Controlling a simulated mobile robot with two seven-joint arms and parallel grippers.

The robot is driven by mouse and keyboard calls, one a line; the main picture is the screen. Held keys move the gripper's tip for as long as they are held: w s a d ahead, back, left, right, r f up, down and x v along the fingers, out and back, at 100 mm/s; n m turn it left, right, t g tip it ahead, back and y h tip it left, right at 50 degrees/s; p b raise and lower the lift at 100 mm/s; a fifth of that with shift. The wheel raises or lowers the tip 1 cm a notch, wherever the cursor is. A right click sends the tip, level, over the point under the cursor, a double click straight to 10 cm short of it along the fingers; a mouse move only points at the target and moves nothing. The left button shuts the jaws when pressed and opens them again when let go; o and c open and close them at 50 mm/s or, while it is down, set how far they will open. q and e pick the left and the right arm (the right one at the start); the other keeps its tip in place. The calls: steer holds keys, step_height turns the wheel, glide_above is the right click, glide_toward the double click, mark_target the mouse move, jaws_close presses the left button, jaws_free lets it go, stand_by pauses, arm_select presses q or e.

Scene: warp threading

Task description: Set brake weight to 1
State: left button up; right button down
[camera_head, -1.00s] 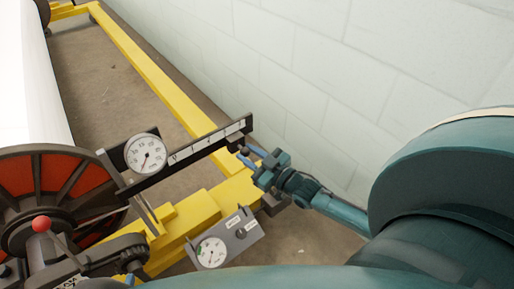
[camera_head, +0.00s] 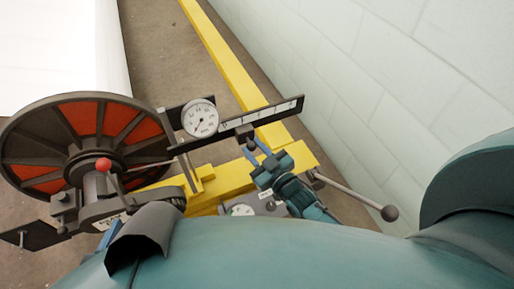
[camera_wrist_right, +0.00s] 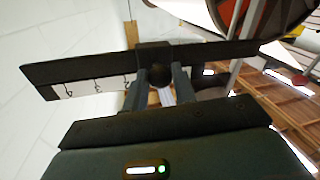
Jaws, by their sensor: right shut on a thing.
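The brake weight (camera_head: 244,131) is a small dark block on a dark lever beam (camera_head: 289,106) with a pale scale strip. It sits near the middle of the visible beam, right of the dial. My right gripper (camera_head: 256,149) is below the beam with its blue fingers shut on the weight's round knob. In the right wrist view the weight (camera_wrist_right: 153,54) spans the beam (camera_wrist_right: 215,52), and its dark knob (camera_wrist_right: 160,76) is between the fingertips (camera_wrist_right: 160,82). Several scale marks show left of the weight there; I cannot read the digits surely.
A round dial (camera_head: 200,118) stands at the beam's left part. A spoked wheel with orange panels (camera_head: 84,135) and a red-knobbed lever (camera_head: 104,165) are on the left. A ball-ended grey rod (camera_head: 352,195) is right of my gripper. A pale wall (camera_head: 370,70) runs behind.

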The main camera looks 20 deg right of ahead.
steer(key=c, duration=1.1)
jaws_free()
steer(key=shift+c, duration=0.2)
arm_select(q)
steer(key=shift+d, duration=0.1)
steer(key=shift+s+a+r+n+p, duration=0.1)
steer(key=shift+a+r+n+p, duration=0.1)
steer(key=shift+r+p, duration=0.35)
steer(key=shift+s+a+r+n+p, duration=0.1)
steer(key=shift+a+r+n+p, duration=0.1)
steer(key=shift+r+p, duration=0.3)
arm_select(e)
steer(key=v, duration=1.3)
steer(key=shift+s, duration=0.15)
